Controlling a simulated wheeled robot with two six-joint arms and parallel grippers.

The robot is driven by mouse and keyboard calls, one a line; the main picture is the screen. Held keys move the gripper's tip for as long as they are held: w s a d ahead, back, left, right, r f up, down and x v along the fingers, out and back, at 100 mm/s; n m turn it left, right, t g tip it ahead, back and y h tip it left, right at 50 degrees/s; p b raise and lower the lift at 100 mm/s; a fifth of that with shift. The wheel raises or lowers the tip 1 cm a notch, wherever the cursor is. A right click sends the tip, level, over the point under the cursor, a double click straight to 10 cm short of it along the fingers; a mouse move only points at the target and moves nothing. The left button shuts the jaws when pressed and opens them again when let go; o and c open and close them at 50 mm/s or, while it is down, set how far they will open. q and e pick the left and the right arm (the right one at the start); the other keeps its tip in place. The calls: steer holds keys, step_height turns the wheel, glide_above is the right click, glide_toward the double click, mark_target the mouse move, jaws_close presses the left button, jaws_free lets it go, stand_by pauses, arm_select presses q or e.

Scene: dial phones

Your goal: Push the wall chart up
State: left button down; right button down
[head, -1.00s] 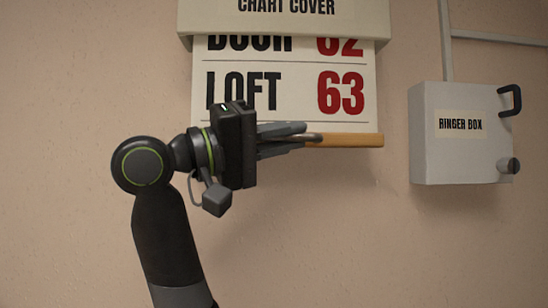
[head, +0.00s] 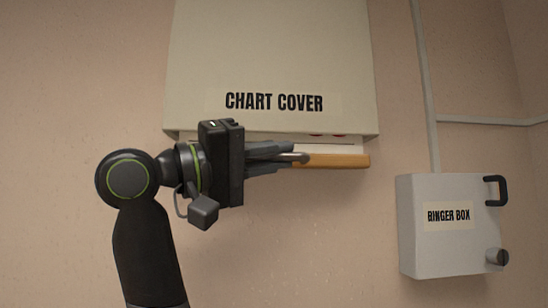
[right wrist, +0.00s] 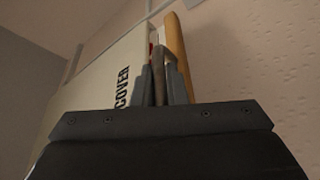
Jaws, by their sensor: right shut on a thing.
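The wall chart (head: 345,148) shows only as a thin white strip with bits of red print, below the cover marked CHART COVER (head: 275,60). A wooden bar (head: 335,161) runs along the chart's bottom edge, a little below the cover's lower edge. My right gripper (head: 300,157) comes from the left and is shut on a grey pull at the bar. The right wrist view also shows the bar (right wrist: 176,50) beside the fingers (right wrist: 160,80), with the cover (right wrist: 105,75) to the left. My left gripper is out of view.
A grey ringer box (head: 425,250) with a black crank handle (head: 497,190) and a knob is mounted on the wall to the right, lower than the cover. A conduit (head: 425,90) runs up from it. The wall below the bar is bare.

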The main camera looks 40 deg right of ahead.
steer(key=c, duration=1.7)
jaws_free()
steer(key=shift+w+a+f, duration=0.1)
steer(key=shift+a+f, duration=0.05)
steer(key=shift+a, duration=0.05)
steer(key=b+v, duration=0.4)
steer(key=v, duration=1.3)
steer(key=shift+w, duration=0.1)
